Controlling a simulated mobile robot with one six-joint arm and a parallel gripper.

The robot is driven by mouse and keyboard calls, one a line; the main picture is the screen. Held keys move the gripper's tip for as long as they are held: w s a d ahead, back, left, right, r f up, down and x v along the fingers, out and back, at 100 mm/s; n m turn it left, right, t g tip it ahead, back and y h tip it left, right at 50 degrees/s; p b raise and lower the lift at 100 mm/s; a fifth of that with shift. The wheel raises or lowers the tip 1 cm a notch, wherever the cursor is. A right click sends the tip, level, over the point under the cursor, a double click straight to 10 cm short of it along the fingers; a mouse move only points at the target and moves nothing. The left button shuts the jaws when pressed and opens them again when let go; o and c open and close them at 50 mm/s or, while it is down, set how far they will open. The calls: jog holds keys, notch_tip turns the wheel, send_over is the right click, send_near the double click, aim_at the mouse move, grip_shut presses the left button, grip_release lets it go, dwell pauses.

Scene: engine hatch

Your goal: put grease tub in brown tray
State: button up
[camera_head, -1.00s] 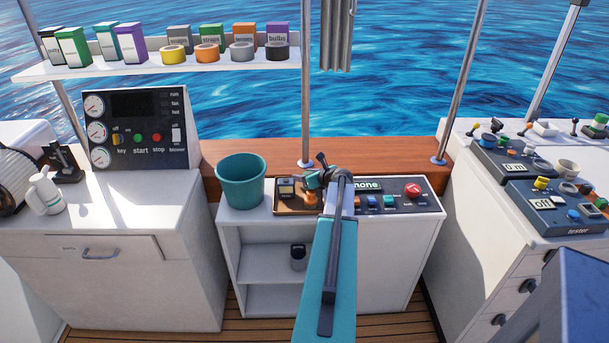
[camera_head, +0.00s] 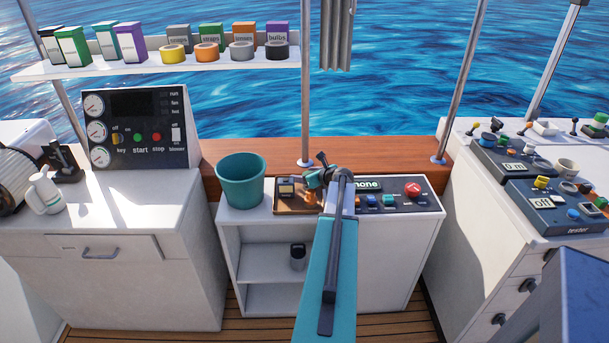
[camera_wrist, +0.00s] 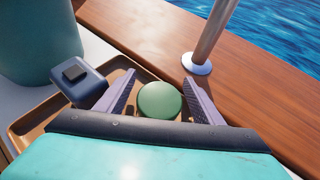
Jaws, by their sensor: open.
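A round green lid, which looks like the top of the grease tub (camera_wrist: 160,100), shows between the jaws in the wrist view. My gripper (camera_wrist: 172,88) is open, with one finger on each side of it and a visible gap to the right finger. The tub appears to stand in the brown tray (camera_wrist: 28,127), whose near part is hidden by my gripper. In the head view my gripper (camera_head: 318,176) is over the right part of the tray (camera_head: 284,209), and the tub cannot be made out there.
A dark blue box-shaped item (camera_wrist: 78,80) stands in the tray beside the left finger. A teal bucket (camera_head: 241,181) stands left of the tray, and a control panel (camera_head: 398,194) lies to its right. A metal post (camera_head: 305,90) rises from the wooden ledge behind.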

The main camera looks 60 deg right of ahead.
jog(key=b+v, duration=0.1)
jog(key=v, duration=1)
jog(key=shift+s, duration=0.3)
jog(key=shift+r, duration=0.2)
dwell(0.3)
